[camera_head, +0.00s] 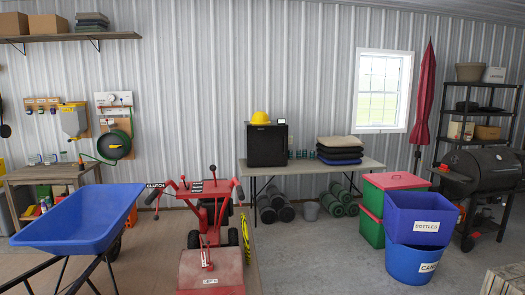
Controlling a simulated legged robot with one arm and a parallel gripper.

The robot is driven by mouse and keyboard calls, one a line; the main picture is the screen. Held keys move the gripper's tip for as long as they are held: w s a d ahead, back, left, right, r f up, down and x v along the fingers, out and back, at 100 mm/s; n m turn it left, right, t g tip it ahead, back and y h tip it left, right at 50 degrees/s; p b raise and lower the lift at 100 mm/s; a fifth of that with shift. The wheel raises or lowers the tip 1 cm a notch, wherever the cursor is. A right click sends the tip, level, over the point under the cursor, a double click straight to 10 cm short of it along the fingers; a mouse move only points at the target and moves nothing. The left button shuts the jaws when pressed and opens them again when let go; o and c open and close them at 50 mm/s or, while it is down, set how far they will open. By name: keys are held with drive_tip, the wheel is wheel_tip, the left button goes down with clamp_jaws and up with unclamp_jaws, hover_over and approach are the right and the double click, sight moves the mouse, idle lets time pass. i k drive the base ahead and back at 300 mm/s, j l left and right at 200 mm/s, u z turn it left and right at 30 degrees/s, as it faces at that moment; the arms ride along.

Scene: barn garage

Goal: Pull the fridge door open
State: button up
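A small black box-shaped unit, which looks like the fridge (267,147), stands upright on a long folding table (310,167) against the back wall. Its dark front faces me and looks closed. A handle or door seam is too small to make out. A yellow hard hat (260,118) and a small item sit on its top. My gripper is not in view, so its position and state do not show.
A red machine (211,262) and a blue wheelbarrow (78,220) stand at left and centre. Blue bins (419,222), green-and-red crates (372,207) and a black grill (482,172) stand at right. Concrete floor (315,255) is clear before the table. Rolled mats (270,208) lie beneath it.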

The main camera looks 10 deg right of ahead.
sight(267, 145)
drive_tip(key=i+l+z, duration=0.25)
drive_tip(key=i, duration=0.25)
drive_tip(key=i+z, duration=0.25)
drive_tip(key=i, duration=0.25)
drive_tip(key=i+z, duration=0.15)
drive_tip(key=i, duration=3.7)
drive_tip(key=i+u, duration=0.1)
drive_tip(key=i, duration=0.55)
drive_tip(key=i+l+u, duration=0.1)
drive_tip(key=i, duration=0.5)
drive_tip(key=i+l+u, duration=0.1)
drive_tip(key=i, duration=0.55)
drive_tip(key=i+l+u, duration=0.2)
drive_tip(key=i, duration=0.15)
drive_tip(key=i+l+u, duration=0.2)
drive_tip(key=i, duration=0.1)
